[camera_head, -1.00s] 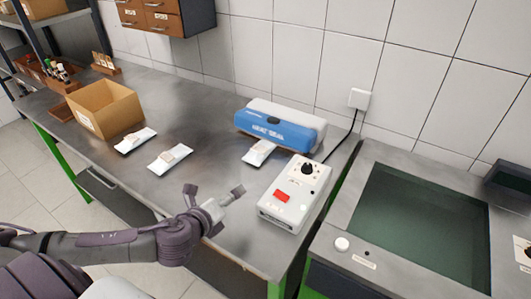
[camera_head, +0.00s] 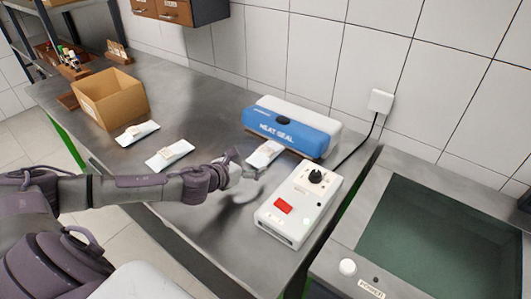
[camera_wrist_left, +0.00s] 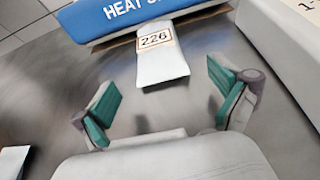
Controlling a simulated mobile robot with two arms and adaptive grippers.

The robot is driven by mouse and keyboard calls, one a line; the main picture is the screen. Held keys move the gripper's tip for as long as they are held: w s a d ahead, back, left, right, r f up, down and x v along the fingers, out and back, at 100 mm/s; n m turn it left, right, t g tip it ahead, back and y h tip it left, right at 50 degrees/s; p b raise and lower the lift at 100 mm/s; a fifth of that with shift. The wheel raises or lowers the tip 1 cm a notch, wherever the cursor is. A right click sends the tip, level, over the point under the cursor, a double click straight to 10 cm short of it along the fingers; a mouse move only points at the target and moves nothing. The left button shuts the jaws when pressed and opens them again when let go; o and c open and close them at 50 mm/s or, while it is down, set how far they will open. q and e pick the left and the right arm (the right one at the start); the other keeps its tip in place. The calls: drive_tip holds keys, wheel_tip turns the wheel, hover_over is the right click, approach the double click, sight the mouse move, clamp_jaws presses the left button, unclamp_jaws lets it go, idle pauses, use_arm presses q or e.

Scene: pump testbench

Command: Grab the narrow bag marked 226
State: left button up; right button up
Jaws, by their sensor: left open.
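The narrow white bag marked 226 (camera_wrist_left: 160,62) lies on the bench with its far end at the front of the heat sealer. It also shows in the head view (camera_head: 265,153), where its label is too small to read. My left gripper (camera_wrist_left: 165,103) is open, with its green-padded fingers apart and the bag ahead of and between them. In the head view my left gripper (camera_head: 243,170) is just in front of the bag, partly blurred. Nothing is between the fingers. My right gripper is not in view.
The blue heat sealer (camera_head: 291,131) stands behind the bag. A white control box (camera_head: 299,205) stands close on the right. Two other white bags (camera_head: 137,133) (camera_head: 170,154) and an open cardboard box (camera_head: 110,98) are to the left. The bench between is clear.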

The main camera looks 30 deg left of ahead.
sight(259, 157)
use_arm(q)
drive_tip(key=shift+w+f, duration=0.1)
drive_tip(key=shift+w, duration=0.75)
drive_tip(key=p+x, duration=0.1)
drive_tip(key=x, duration=0.2)
drive_tip(key=shift+w+f, duration=0.15)
drive_tip(key=shift+w, duration=0.15)
drive_tip(key=shift+w+f, duration=0.2)
drive_tip(key=shift+w, duration=0.1)
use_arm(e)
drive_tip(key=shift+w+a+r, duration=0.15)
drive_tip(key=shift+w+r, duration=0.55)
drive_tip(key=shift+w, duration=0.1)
use_arm(q)
drive_tip(key=shift+s, duration=0.1)
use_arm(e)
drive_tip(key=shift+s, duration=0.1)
use_arm(q)
drive_tip(key=shift+c, duration=1.2)
drive_tip(key=shift+r, duration=0.1)
drive_tip(key=c, duration=1.3)
